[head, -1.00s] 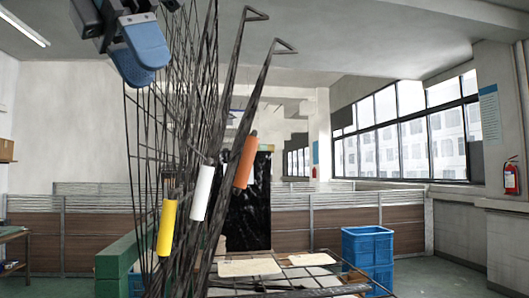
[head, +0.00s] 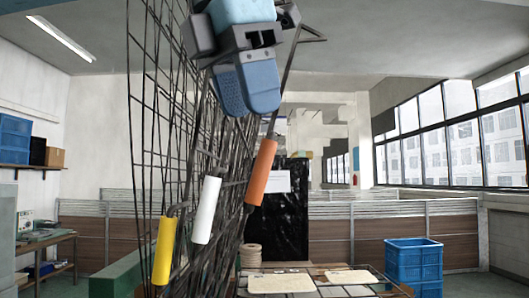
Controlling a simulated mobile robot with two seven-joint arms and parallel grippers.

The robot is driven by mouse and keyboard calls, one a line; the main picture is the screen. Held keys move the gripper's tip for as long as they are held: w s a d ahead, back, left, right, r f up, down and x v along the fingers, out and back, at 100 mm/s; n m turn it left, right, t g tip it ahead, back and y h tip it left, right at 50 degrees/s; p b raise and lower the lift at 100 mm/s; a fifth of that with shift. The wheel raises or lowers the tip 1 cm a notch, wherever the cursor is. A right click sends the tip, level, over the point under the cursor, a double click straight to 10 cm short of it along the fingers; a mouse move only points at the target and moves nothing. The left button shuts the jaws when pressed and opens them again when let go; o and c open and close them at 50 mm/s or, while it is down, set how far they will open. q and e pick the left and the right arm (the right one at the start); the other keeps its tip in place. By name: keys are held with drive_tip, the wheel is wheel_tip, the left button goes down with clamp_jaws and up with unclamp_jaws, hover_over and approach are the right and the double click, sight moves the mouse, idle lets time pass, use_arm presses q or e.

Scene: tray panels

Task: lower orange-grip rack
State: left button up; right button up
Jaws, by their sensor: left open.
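The orange grip (head: 262,172) is a tilted sleeve on the dark wire frame of a rack panel, in the head view right of the white grip (head: 206,210) and the yellow grip (head: 164,250). The racks (head: 160,120) stand raised and tilted side by side, made of dark wire mesh. My left gripper (head: 250,95), with blue finger pads, is above the orange grip, overlapping the upper rack bars in the picture. It is open and holds nothing. A gap shows between its pads and the orange grip. My right gripper is not in view.
A low wire tray with pale panels (head: 280,284) lies in front, below the grips. A green beam (head: 118,274) is at lower left. Blue crates (head: 413,262) stand at right. A shelf and bench are at far left.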

sight(261, 145)
use_arm(q)
drive_tip(key=x, duration=0.7)
drive_tip(key=shift+d+p, duration=0.1)
drive_tip(key=shift+p, duration=0.2)
drive_tip(key=shift+s, duration=0.1)
clamp_jaws()
